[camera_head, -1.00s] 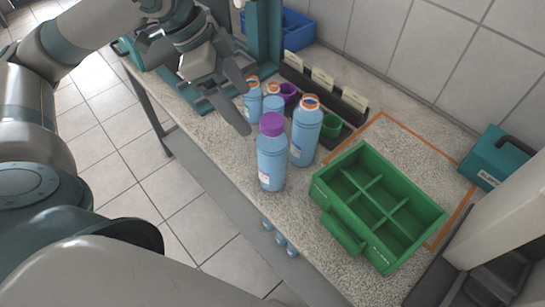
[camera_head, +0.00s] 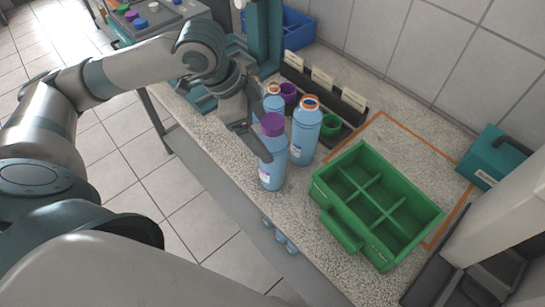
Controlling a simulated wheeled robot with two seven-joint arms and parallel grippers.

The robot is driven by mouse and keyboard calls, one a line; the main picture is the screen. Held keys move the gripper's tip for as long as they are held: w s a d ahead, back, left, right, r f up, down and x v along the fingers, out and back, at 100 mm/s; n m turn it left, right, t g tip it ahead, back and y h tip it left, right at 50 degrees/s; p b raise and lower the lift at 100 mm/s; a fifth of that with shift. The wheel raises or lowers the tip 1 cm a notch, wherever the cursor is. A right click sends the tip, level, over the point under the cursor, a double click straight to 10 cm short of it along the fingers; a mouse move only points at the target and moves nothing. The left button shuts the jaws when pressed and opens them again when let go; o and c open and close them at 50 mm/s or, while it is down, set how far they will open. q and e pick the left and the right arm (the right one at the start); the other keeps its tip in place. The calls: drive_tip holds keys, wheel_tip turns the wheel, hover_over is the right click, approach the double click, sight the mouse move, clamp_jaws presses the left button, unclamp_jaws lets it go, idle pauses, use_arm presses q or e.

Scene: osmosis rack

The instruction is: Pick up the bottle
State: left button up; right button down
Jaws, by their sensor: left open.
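Several light blue bottles stand upright on the speckled counter. The nearest one, with a purple cap (camera_head: 271,172), is at the front left of the group. A tall bottle with an orange-rimmed top (camera_head: 305,132) stands right behind it, and a smaller orange-rimmed bottle (camera_head: 273,103) stands farther back. My left gripper (camera_head: 261,135) is open at the left side of the group. One finger reaches to the purple-capped bottle's left side, overlapping it in view; I cannot tell if they touch. The gripper hides the leftmost small bottle.
A green divided crate (camera_head: 347,229) stands empty right of the bottles. Behind the bottles is a dark rack with purple (camera_head: 289,92) and green (camera_head: 330,124) cups. A teal box (camera_head: 490,160) sits at far right, and a blue bin (camera_head: 299,32) at the back.

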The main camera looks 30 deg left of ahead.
use_arm(q)
drive_tip(key=p+x, duration=0.1)
drive_tip(key=x, duration=0.1)
drive_tip(key=w+x, duration=0.1)
drive_tip(key=x, duration=0.1)
drive_tip(key=shift+d+f+p, duration=0.1)
drive_tip(key=shift+d+p, duration=0.05)
drive_tip(key=shift+p, duration=0.2)
drive_tip(key=shift+f, duration=0.35)
drive_tip(key=shift+w, duration=0.15)
clamp_jaws()
drive_tip(key=shift+r, duration=0.15)
